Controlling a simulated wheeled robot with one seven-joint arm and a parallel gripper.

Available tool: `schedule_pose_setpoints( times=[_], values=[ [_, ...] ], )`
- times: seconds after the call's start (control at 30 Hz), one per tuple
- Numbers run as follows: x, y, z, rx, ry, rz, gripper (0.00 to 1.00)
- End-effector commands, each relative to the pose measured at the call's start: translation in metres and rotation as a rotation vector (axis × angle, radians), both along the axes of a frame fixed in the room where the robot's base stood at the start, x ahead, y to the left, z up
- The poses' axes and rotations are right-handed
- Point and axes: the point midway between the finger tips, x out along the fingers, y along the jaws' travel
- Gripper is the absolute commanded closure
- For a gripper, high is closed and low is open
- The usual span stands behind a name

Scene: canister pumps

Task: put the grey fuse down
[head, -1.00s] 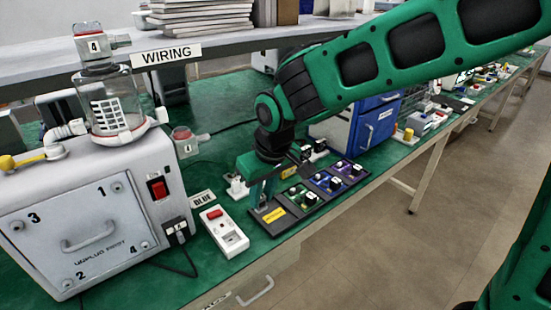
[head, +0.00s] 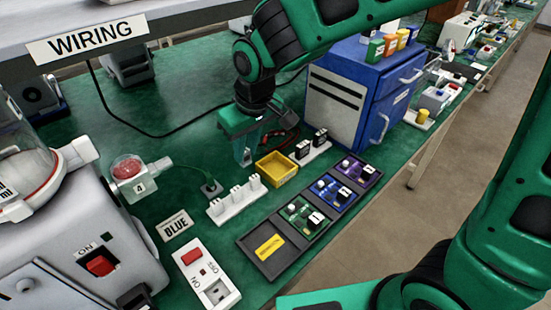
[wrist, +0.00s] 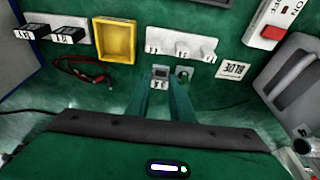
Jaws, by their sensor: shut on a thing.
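My gripper (head: 243,160) points down over the green bench, behind the white socket strip (head: 236,203) and left of the yellow tray (head: 276,168). In the wrist view, my gripper (wrist: 162,85) is shut on the grey fuse (wrist: 160,73), a small block between its fingertips. The fuse is mostly hidden by the fingers in the head view. The socket strip also shows in the wrist view (wrist: 181,45), beyond the fingertips, and the yellow tray (wrist: 115,20) is to their left. Whether the fuse touches the bench, I cannot tell.
Two black fuses (head: 311,145) stand on a white strip by the blue cabinet (head: 345,95). A dark tray with circuit boards (head: 263,262) lies in front.

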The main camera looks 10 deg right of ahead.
Motion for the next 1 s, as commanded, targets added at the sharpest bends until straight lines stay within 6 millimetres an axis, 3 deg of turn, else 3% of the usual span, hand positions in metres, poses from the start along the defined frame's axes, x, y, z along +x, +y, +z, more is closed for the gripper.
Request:
schedule_pose_setpoints(
  times=[0.5, 0.73, 1.0],
  values=[
    [0.060, -0.082, -0.058, -0.001, 0.003, -0.015, 1.00],
    [0.068, -0.094, -0.068, 0.000, 0.002, -0.014, 1.00],
    [0.068, -0.094, -0.101, -0.001, 0.003, -0.012, 1.00]
  ],
)
